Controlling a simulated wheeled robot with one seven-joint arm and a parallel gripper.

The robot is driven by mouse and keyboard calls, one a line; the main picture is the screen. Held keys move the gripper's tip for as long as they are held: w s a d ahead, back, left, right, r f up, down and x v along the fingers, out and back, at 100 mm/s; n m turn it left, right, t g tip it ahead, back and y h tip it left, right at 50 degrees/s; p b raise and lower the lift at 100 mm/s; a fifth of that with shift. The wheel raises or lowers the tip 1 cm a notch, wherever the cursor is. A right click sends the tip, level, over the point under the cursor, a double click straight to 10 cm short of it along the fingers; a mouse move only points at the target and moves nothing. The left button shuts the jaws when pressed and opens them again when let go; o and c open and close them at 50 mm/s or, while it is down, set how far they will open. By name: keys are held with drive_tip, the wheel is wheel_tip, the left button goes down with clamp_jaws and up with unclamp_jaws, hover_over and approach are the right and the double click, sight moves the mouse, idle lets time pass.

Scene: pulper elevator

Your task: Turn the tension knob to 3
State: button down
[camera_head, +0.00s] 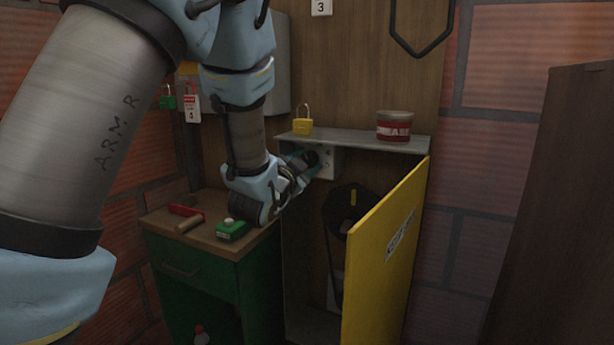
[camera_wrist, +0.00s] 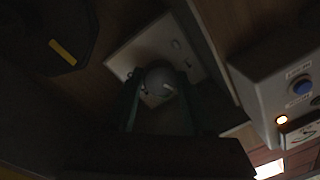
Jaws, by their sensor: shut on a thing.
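The tension knob (camera_wrist: 160,78) is a round grey knob with a pale pointer mark, on a light plate (camera_wrist: 138,50) in the wrist view. My gripper (camera_wrist: 159,92) is shut on the knob, one greenish finger on each side of it. In the head view the plate (camera_head: 328,169) is mounted under the grey shelf inside the open cabinet, and my gripper (camera_head: 302,162) reaches it from the left. There the dark knob is partly hidden by my fingers. The scale numbers around the knob are too small and dark to read.
The yellow cabinet door (camera_head: 385,260) stands open at the right. A yellow padlock (camera_head: 302,127) and a grease tin (camera_head: 394,126) stand on the shelf (camera_head: 365,140). A black pulley (camera_head: 345,208) is below. A green cabinet (camera_head: 205,265) with tools stands at the left.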

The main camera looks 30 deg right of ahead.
drive_tip(key=m+b, duration=0.2)
drive_tip(key=m, duration=0.1)
drive_tip(key=m+b, duration=0.2)
drive_tip(key=shift+f+m+b, duration=0.2)
drive_tip(key=shift+m+b, duration=0.2)
drive_tip(key=shift+r+m+h+b, duration=0.1)
drive_tip(key=shift+m+h+b, duration=0.2)
drive_tip(key=shift+m+b, duration=1.15)
drive_tip(key=shift+m, duration=0.45)
drive_tip(key=shift+c, duration=1.4)
unclamp_jaws()
drive_tip(key=shift+a, duration=0.1)
drive_tip(key=r+b+v, duration=0.1)
drive_tip(key=v, duration=0.9)
drive_tip(key=shift+a+f+b, duration=0.3)
drive_tip(key=shift+f+b, duration=0.05)
